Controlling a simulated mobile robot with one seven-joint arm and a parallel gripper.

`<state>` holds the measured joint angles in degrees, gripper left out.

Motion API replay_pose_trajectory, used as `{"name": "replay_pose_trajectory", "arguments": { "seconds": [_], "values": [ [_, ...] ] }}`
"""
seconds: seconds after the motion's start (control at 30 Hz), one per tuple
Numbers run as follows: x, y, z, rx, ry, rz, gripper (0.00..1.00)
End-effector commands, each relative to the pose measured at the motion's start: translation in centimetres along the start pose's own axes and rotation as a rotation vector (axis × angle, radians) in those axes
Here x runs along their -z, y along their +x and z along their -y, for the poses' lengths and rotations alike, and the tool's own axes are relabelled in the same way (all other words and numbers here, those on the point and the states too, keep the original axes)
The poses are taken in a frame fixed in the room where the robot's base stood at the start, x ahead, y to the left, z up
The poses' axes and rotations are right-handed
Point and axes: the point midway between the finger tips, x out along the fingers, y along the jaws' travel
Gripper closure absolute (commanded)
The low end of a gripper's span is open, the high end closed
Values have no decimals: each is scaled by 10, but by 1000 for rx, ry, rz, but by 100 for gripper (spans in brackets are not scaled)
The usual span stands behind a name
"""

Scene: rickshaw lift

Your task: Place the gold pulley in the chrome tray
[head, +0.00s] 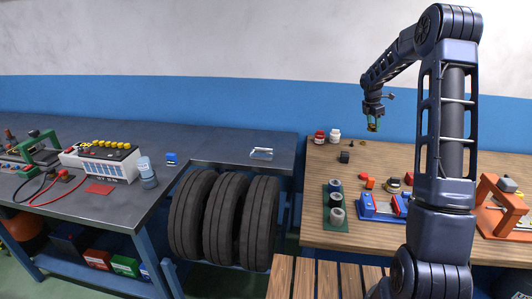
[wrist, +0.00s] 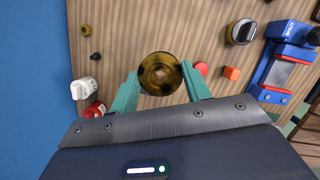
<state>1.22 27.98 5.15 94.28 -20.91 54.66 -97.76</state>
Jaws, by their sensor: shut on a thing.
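The gold pulley (wrist: 160,72) is a round, grooved-looking brass disc with a hole in its middle. My gripper (wrist: 161,86) is shut on it, with a teal finger on either side. In the head view my gripper (head: 372,125) hangs high above the back of the wooden table, and the pulley is only a tiny speck there. The chrome tray (head: 262,153) is a small, shiny, shallow tray on the dark bench, to the left of my gripper. It looks empty and does not show in the wrist view.
The wooden table (head: 350,168) holds two small bottles, one red (head: 320,137) and one white (head: 335,135), a blue vise (head: 383,207) and loose small parts. Tyres (head: 222,215) stand below the bench. A gap separates table and dark bench (head: 225,148). Bench surface around the tray is clear.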

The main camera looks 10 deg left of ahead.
Motion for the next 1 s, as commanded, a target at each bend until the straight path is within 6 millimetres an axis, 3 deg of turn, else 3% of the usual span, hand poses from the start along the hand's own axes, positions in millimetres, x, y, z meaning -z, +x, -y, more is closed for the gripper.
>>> {"name": "replay_pose_trajectory", "arguments": {
  "seconds": [0.2, 0.5, 1.0],
  "values": [
    [61, -19, -50, -47, -175, -1, 82],
    [148, -46, -104, -109, -405, -2, 82],
    [306, -95, -165, -210, -773, -1, 82]
  ]
}}
